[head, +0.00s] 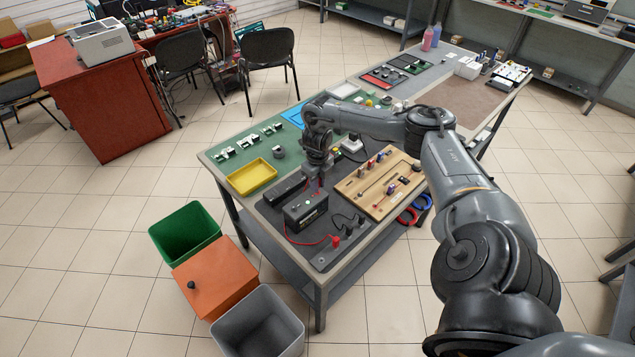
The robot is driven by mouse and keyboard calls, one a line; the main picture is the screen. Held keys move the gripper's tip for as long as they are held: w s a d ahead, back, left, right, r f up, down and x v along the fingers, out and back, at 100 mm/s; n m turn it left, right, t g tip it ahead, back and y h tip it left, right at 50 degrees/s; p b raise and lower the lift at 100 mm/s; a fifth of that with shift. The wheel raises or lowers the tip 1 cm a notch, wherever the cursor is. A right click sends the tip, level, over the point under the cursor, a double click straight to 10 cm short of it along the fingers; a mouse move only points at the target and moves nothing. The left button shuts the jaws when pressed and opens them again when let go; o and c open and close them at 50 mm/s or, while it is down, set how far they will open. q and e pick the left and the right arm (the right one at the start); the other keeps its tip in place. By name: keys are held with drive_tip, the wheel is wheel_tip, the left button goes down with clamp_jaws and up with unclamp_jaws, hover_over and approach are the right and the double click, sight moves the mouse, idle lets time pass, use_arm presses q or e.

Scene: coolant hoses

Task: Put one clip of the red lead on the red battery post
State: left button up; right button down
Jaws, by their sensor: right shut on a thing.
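The black battery (306,211) stands on a dark mat (310,250) near the front left of the workbench. My right gripper (316,190) comes down at the battery's top from behind. It is shut on a red clip of the red lead, mostly hidden by the fingers. I cannot tell whether this clip touches the red post. The red lead (303,243) curves past the battery's left side to its other red clip (335,241), which lies on the mat. My left gripper is out of view.
A black lead (349,224) lies right of the battery. A wooden board (378,187) with fittings sits further right. A yellow tray (252,177) is at left. Green (184,232), orange (216,275) and grey (258,322) bins stand on the floor before the bench.

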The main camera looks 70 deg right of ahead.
drive_tip(key=shift+f, duration=0.35)
idle(0.6)
drive_tip(key=shift+f, duration=0.2)
idle(0.4)
drive_tip(key=shift+f, duration=0.3)
idle(0.7)
drive_tip(key=c, duration=0.6)
unclamp_jaws()
drive_tip(key=shift+r+p, duration=0.75)
drive_tip(key=shift+r, duration=0.05)
wheel_tip(320, 180, up, 8)
drive_tip(key=p, duration=0.6)
drive_tip(key=shift+f, duration=0.25)
